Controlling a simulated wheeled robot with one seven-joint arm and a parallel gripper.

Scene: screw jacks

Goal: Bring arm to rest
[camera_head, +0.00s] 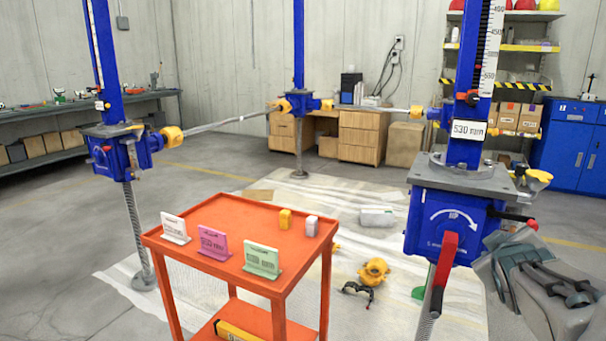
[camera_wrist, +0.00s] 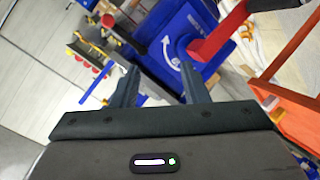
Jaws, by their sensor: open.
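My gripper shows in the wrist view (camera_wrist: 160,72) with its two dark fingers apart and nothing between them. Beyond the fingers is the blue gearbox of the near screw jack, tilted in that view. In the head view my arm's end is at the lower right, beside the near screw jack (camera_head: 440,225), which has a red crank handle (camera_head: 447,250) and a sign reading 530 mm (camera_head: 468,130). In the wrist view the red handle (camera_wrist: 218,35) passes beyond the right finger. I cannot tell the exact gap between my gripper and the jack.
An orange cart (camera_head: 213,225) stands at front centre, with white, pink and green cards and two small blocks on top. Two more blue jacks stand at left (camera_head: 117,155) and back. A yellow part (camera_head: 374,271) lies on the floor sheet. Shelves and a blue cabinet (camera_head: 572,140) stand behind.

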